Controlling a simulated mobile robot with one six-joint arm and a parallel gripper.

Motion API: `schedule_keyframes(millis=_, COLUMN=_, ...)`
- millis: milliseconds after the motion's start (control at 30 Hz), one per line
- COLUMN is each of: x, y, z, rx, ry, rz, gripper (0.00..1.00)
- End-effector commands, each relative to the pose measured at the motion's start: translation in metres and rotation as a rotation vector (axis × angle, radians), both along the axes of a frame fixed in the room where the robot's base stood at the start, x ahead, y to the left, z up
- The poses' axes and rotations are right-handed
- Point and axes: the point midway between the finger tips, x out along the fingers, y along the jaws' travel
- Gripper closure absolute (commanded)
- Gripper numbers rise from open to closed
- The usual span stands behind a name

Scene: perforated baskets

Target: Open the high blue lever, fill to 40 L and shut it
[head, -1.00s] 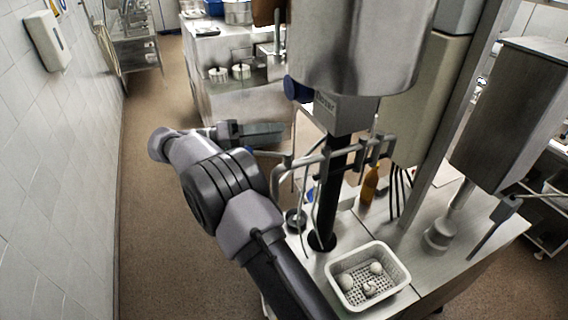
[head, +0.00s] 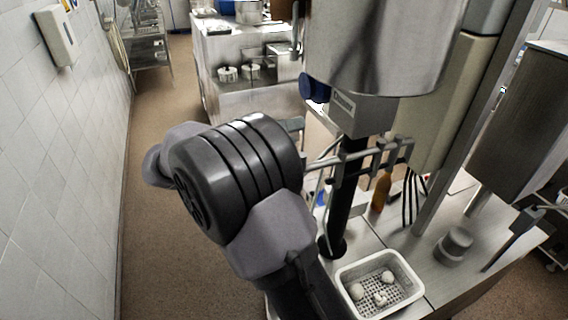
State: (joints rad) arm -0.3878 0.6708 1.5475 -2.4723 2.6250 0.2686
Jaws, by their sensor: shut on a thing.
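A dark blue round knob or lever end (head: 313,88) shows at the left underside of the large steel tank (head: 375,45). I see no other lever clearly, and no volume reading is legible. My gripper is almost wholly hidden behind my own arm, whose thick joint fills the middle of the head view. Only a small grey piece, probably of my gripper (head: 293,125), shows past the joint, below and left of the blue knob. Its fingertips and anything between them are hidden. A black vertical pipe runs down below the tank to the counter.
A white perforated basket (head: 350,271) with several pale round items stands on the counter front. A metal pipe frame (head: 375,155) crosses before the tank's pipe. An orange bottle (head: 381,192) stands behind. A tiled wall (head: 70,190) is left; the floor between is clear.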

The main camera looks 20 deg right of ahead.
Motion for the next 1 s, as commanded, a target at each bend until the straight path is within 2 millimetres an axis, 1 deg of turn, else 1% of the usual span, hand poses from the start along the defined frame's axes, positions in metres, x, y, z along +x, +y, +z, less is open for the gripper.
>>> schedule_keyframes(millis=33, x=-0.012, y=0.0, z=-0.007, rx=0.017, ry=0.031, rz=-0.033, gripper=0.32)
schedule_keyframes(millis=400, x=-0.039, y=0.027, z=-0.006, rx=0.015, ry=0.032, rz=-0.027, gripper=0.33)
schedule_keyframes(millis=433, x=-0.041, y=0.029, z=-0.006, rx=0.015, ry=0.033, rz=-0.027, gripper=0.39)
schedule_keyframes(millis=467, x=-0.044, y=0.031, z=-0.006, rx=0.014, ry=0.033, rz=-0.026, gripper=0.5)
schedule_keyframes(millis=1000, x=-0.082, y=0.065, z=-0.001, rx=0.013, ry=0.021, rz=-0.02, gripper=0.5)
